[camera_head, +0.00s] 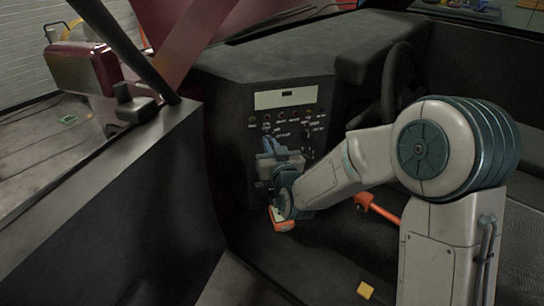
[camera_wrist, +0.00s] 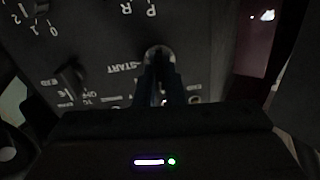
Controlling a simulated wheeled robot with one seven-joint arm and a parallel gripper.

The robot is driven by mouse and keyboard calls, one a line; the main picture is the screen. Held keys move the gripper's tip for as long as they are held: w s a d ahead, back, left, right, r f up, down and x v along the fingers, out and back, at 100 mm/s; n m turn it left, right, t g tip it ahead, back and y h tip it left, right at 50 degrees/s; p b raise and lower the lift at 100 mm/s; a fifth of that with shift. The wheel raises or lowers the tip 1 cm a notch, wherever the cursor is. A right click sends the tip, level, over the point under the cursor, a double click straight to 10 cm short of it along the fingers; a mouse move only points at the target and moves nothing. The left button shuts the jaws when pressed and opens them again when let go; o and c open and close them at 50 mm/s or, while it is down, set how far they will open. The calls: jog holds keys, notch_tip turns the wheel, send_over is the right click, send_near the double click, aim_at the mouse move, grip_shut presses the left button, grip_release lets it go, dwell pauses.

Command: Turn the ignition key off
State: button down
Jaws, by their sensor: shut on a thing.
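The dark dashboard console (camera_head: 225,110) stands ahead, with a panel of knobs and white lettering on its face. My gripper (camera_head: 268,146) reaches this panel from the front, its fingertips at the lower part of the panel. In the wrist view my gripper (camera_wrist: 160,70) has its two dark fingers close together around the ignition key (camera_wrist: 158,52), beside the word START. A round metallic rim shows at the fingertips. Most of the key is hidden between the fingers, so its turn angle cannot be told.
A dark knob (camera_wrist: 72,76) sits left of the fingers in the wrist view. The steering wheel (camera_head: 398,80) is right of the console. An orange lever (camera_head: 378,207) and a yellow block (camera_head: 365,290) are low on the right. The door (camera_head: 120,200) bounds the left.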

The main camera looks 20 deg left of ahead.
jog(key=shift+f+n+b, duration=0.1)
jog(key=shift+n+b, duration=0.3)
jog(key=shift+b, duration=0.1)
jog(key=c, duration=1.5)
grip_release()
jog(key=shift+s, duration=0.1)
jog(key=shift+b+v, duration=2.5)
jog(key=shift+v, duration=4.35)
